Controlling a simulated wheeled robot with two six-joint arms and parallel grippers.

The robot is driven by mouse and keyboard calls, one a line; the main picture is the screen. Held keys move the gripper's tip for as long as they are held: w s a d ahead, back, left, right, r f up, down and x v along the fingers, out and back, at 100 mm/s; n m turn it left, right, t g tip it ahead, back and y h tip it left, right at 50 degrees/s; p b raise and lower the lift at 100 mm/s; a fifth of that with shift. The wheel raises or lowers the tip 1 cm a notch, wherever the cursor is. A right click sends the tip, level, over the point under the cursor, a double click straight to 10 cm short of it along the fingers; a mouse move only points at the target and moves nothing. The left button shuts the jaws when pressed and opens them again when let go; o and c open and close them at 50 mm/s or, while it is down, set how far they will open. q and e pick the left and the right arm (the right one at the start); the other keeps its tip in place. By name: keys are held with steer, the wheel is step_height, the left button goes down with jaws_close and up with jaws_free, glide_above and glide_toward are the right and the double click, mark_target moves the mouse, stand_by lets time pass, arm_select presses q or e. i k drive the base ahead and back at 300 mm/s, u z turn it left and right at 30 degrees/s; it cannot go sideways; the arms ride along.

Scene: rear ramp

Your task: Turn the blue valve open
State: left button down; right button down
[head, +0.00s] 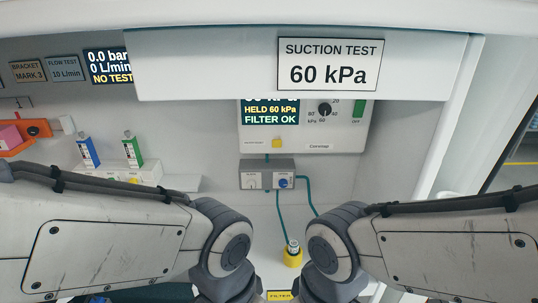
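The blue valve (283,183) is a small round blue knob on the right half of a grey block (267,166) on the back wall, near the middle of the head view. A pale knob (252,181) sits to its left on the same block. The valve's exact pointer angle is too small to read. My two arms come in from the lower left and lower right, below and in front of the block. Both grippers are out of view, and nothing of mine touches the valve.
A suction unit (251,140) with a screen reading HELD 60 kPa and FILTER OK hangs above the block. Teal tubes run down to a yellow-based holder (293,258). Blue (87,153) and green (132,150) labelled items stand on the left shelf. A wide white overhang (200,62) crosses the top.

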mark_target(282, 183)
steer(key=z, duration=2.5)
steer(key=k, duration=0.8)
steer(key=u, duration=2.55)
